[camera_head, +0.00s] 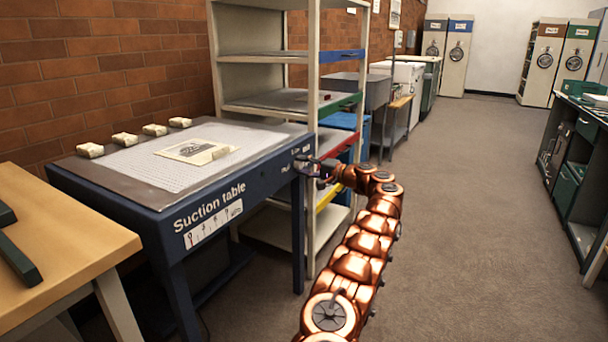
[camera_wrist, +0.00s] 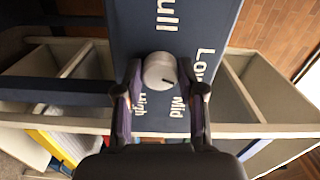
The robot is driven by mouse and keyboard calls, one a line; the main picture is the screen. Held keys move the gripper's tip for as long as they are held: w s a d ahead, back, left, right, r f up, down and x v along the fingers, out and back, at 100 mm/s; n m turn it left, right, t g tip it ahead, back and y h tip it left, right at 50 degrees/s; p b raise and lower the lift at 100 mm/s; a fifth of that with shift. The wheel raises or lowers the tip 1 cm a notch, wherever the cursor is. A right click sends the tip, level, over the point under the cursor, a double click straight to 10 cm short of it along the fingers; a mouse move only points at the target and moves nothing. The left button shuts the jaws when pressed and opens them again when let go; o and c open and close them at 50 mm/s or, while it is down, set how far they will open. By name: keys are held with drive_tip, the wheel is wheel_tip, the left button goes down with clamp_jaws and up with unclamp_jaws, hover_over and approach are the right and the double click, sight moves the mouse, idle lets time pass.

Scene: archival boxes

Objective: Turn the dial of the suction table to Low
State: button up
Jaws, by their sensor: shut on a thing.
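The suction table (camera_head: 160,168) is dark blue with a pale perforated top, at the left of the head view. Its dial is a round pale knob (camera_wrist: 160,70) on the blue side panel. Labels Low (camera_wrist: 200,66), Mid (camera_wrist: 179,107) and High (camera_wrist: 147,104) surround it, plus a partly cut-off word ending in "ull". A short dark mark on the knob points to lower right, roughly towards Mid or between Mid and Low. My gripper (camera_wrist: 160,76) has a finger on each side of the knob and is shut on it. In the head view my gripper (camera_head: 321,172) is at the table's right end, hiding the dial.
A sheet (camera_head: 196,151) and several small pale blocks (camera_head: 125,139) lie on the suction table. A shelving unit (camera_head: 268,56) stands close behind my gripper. A wooden table (camera_head: 60,235) is at the left front. The carpeted floor (camera_head: 465,200) to the right is clear.

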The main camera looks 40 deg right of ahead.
drive_tip(key=shift+f+n+b, duration=0.2)
drive_tip(key=shift+n+b, duration=1)
drive_tip(key=shift+n, duration=0.7)
drive_tip(key=shift+w, duration=0.1)
drive_tip(key=o, duration=1.1)
drive_tip(key=shift+r, duration=0.1)
drive_tip(key=shift+o, duration=0.2)
drive_tip(key=v, duration=1.2)
